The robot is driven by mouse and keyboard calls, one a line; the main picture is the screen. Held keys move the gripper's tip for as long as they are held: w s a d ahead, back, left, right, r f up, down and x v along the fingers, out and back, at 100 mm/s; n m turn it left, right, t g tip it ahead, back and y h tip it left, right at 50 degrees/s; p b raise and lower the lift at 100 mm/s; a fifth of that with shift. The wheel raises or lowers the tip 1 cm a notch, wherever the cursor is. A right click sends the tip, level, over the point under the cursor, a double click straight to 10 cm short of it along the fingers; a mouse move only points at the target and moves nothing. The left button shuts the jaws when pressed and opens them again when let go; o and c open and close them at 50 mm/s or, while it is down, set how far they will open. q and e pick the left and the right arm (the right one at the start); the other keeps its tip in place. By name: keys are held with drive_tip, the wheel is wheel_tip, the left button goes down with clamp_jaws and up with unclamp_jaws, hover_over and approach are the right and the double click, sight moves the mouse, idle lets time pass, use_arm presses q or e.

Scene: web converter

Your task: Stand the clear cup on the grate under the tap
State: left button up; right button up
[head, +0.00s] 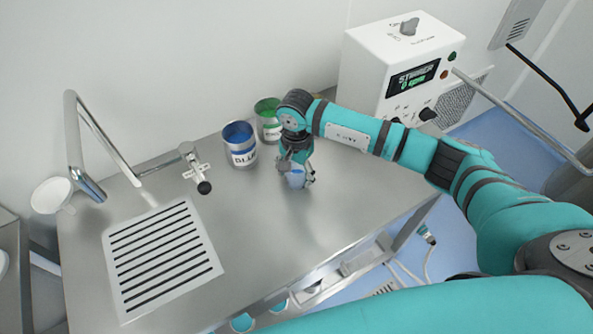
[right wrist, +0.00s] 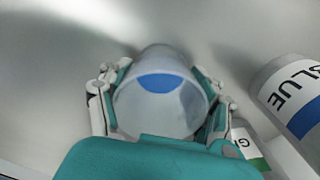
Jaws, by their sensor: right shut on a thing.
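The clear cup (head: 295,179) is between the fingers of my right gripper (head: 297,172), over the steel counter right of the blue can. In the right wrist view the clear cup (right wrist: 160,95) fills the space between the two fingers of the right gripper (right wrist: 163,100), which is shut on it; blue shows inside the cup. Whether its base touches the counter I cannot tell. The slotted grate (head: 163,255) lies bare at the left of the counter. The bent metal tap (head: 95,130) stands behind it. My left gripper is not in view.
A BLUE can (head: 243,155) and a green can (head: 270,130) stand close beside the gripper. A STIRRER box (head: 385,65) is behind the arm. A small valve with a black knob (head: 204,187) sits between the tap and the cans. The counter (head: 255,240) between cup and grate is clear.

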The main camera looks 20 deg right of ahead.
drive_tip(key=o, duration=1.3)
